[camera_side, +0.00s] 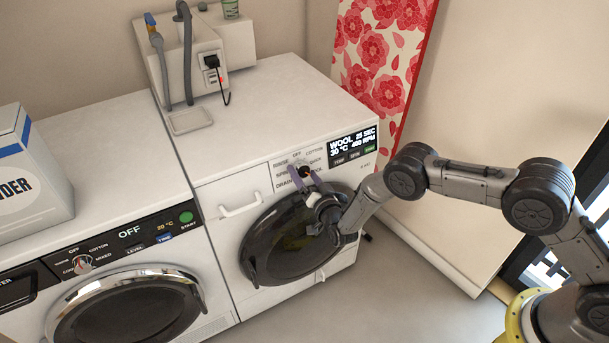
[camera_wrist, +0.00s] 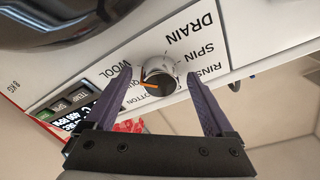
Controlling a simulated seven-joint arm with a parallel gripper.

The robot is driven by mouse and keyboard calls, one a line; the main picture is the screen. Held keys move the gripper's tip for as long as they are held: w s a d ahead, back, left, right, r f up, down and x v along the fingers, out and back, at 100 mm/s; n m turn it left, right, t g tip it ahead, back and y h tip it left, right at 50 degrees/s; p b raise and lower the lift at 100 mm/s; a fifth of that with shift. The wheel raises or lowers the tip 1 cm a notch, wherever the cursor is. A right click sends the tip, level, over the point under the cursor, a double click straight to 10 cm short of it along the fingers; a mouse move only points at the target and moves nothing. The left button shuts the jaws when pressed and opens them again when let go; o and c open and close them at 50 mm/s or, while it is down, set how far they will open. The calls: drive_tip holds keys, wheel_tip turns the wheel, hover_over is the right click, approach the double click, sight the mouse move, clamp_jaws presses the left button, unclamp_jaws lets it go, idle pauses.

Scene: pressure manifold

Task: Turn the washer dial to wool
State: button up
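The dial (camera_wrist: 158,76) is a round silver knob with a dark face and an orange pointer. In the wrist view the pointer aims left, toward the side where WOOL is printed. The dial also shows in the side view (camera_side: 304,172), partly behind my fingers, on the right washer (camera_side: 228,188). That washer's display (camera_side: 351,142) reads WOOL, 25 SEC, 30 °C, 400 RPM. My gripper (camera_wrist: 157,74) is open, with its purple fingers on either side of the dial and visible gaps to it. In the side view my gripper (camera_side: 303,177) is in front of the panel.
The right washer's dark round door (camera_side: 262,255) is below the panel, close to my wrist. A second washer (camera_side: 130,229) on the left has its own dial and a display reading OFF. A powder box (camera_side: 38,190) stands on it. A floral board (camera_side: 375,60) stands behind.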

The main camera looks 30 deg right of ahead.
drive_tip(key=s+a, duration=0.1)
drive_tip(key=s, duration=1.2)
drive_tip(key=shift+s+a+r, duration=0.15)
drive_tip(key=shift+s, duration=0.2)
